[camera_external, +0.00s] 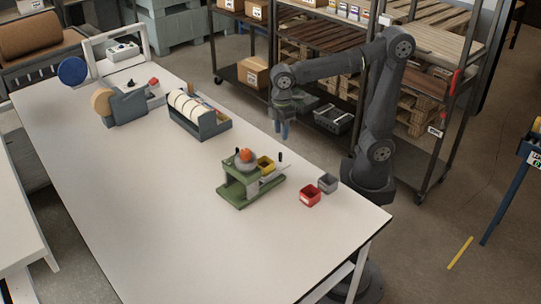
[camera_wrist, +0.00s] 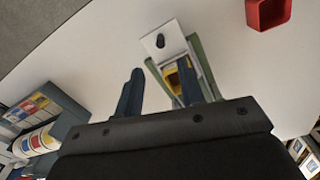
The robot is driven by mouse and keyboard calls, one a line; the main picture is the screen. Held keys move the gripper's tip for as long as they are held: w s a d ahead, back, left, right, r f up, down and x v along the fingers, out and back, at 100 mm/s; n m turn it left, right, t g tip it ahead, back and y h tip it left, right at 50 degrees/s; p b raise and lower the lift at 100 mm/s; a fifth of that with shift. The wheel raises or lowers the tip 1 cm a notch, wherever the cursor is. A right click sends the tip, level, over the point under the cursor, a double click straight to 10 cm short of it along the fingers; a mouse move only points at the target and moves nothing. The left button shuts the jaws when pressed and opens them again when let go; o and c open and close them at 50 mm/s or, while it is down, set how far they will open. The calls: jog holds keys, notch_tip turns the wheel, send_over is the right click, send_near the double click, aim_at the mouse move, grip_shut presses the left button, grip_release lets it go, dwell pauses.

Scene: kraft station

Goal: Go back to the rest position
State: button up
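My gripper (camera_external: 281,130) hangs pointing down over the far long edge of the white table, between the label-roll holder and the green stand. In the wrist view its two blue fingers (camera_wrist: 160,68) are spread apart with nothing held between them. Beyond them, the green stand (camera_wrist: 204,66) with a yellow bin (camera_wrist: 172,80) and a pale plate with a dark knob (camera_wrist: 163,42) shows below. In the external view the green stand (camera_external: 238,192) carries an orange-topped round thing (camera_external: 246,157).
A red bin (camera_external: 310,196) and a grey bin (camera_external: 328,182) sit right of the stand. The label-roll holder (camera_external: 197,114) and tape dispenser (camera_external: 122,106) stand to the left. A shelf rack (camera_external: 440,150) is behind my arm. The table's near part (camera_external: 150,210) is clear.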

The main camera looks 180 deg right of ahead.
aim_at(281, 153)
notch_tip(281, 153, down, 11)
jog(key=shift+r, duration=0.2)
jog(key=shift+w+d+f, duration=0.3)
jog(key=shift+w+d, duration=0.35)
jog(key=shift+w, duration=0.05)
jog(key=shift+w+d, duration=0.4)
jog(key=shift+w, duration=0.05)
jog(key=shift+o, duration=0.4)
jog(key=o, duration=1.3)
jog(key=shift+r, duration=0.1)
jog(key=w+d+r+m, duration=0.2)
jog(key=r+m, duration=0.6)
jog(key=r, duration=0.4)
jog(key=w+d+r+m, duration=0.2)
jog(key=r+m, duration=0.5)
jog(key=r, duration=0.5)
jog(key=shift+m, duration=0.3)
notch_tip(281, 153, down, 10)
jog(key=shift+s+r, duration=0.1)
jog(key=shift+r, duration=0.05)
